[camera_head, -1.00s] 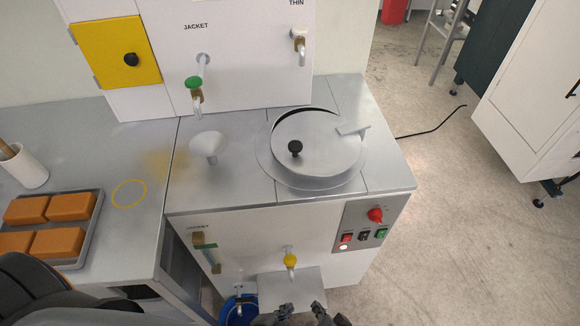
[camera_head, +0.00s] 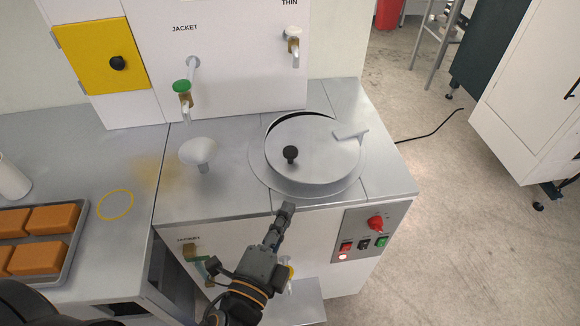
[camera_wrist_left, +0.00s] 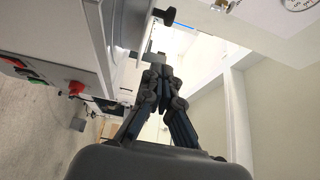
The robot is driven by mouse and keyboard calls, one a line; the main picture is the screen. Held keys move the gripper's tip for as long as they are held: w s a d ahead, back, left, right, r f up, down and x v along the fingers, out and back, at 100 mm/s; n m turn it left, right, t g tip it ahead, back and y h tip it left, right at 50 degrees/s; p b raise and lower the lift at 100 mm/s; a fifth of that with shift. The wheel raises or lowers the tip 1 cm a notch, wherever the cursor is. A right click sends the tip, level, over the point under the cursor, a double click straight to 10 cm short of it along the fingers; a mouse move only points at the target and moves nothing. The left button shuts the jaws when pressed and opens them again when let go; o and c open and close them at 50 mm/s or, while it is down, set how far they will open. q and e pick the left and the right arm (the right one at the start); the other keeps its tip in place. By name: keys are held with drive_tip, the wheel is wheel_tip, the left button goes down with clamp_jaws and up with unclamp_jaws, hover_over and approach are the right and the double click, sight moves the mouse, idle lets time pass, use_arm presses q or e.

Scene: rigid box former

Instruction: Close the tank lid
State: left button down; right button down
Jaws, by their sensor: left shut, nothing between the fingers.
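The grey round tank lid (camera_head: 322,160) lies over the tank opening in the machine's top. It has a black knob (camera_head: 290,154) on its left part and a flat hinge piece (camera_head: 350,131) at its right. A dark gap shows along the lid's back left edge, so it looks slightly raised there. My left gripper (camera_head: 286,211) is shut and empty, just in front of the tank rim, below the knob in the picture. In the left wrist view my left gripper (camera_wrist_left: 161,76) has its fingers together, with the knob (camera_wrist_left: 165,16) beyond them. My right gripper is not in view.
A white funnel-like piece (camera_head: 199,153) stands left of the tank. A control panel with a red knob (camera_head: 376,223) is on the front right. Taps (camera_head: 184,97) hang from the back cabinet. A tray of orange blocks (camera_head: 72,244) lies at left.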

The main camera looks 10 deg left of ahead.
sight(273, 160)
use_arm(q)
drive_tip(key=w, duration=0.2)
drive_tip(key=w+p, duration=0.1)
drive_tip(key=w, duration=0.2)
drive_tip(key=w+d+p, duration=0.1)
drive_tip(key=w, duration=0.1)
drive_tip(key=shift+w+r, duration=0.2)
drive_tip(key=shift+w, duration=0.15)
drive_tip(key=shift+w+a+f+p, duration=0.1)
drive_tip(key=shift+w+a+p, duration=0.6)
drive_tip(key=shift+w+a, duration=0.2)
drive_tip(key=shift+w+a+f, duration=0.15)
drive_tip(key=shift+w+a, duration=0.25)
drive_tip(key=shift+w, duration=0.1)
drive_tip(key=w+a+p, duration=0.2)
drive_tip(key=w+a, duration=0.2)
drive_tip(key=shift+w+a, duration=0.15)
drive_tip(key=shift+a, duration=0.25)
drive_tip(key=shift+w+a, duration=0.2)
drive_tip(key=shift+a, duration=0.05)
drive_tip(key=shift+d, duration=0.1)
